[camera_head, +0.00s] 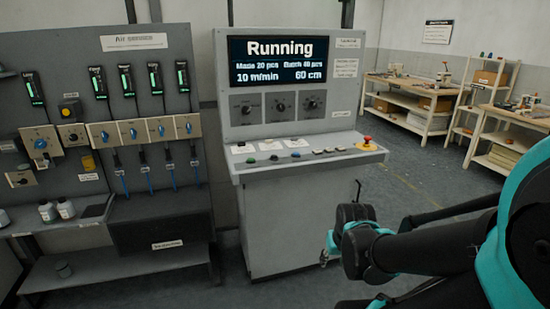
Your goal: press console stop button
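The grey console (310,213) stands in the middle with its screen (278,60) lit and reading "Running". On its sloping desk, a row of small coloured buttons sits at the left, among them a green button (250,160) and a darker button (273,157). The labels above them are too small to read, so I cannot tell which is the stop button. A red mushroom button (367,140) on a yellow base is at the desk's right end. My gripper (328,250) is at the arm's end, low and in front of the console's right side, apart from the buttons. Its fingers are not clear.
Three dark dials (278,105) are on the console's upright panel. A panel with gauges and blue valves (160,128) stands close at the left, above a low shelf (120,270). Wooden workbenches (410,105) stand at the back right. Floor is clear between them and the console.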

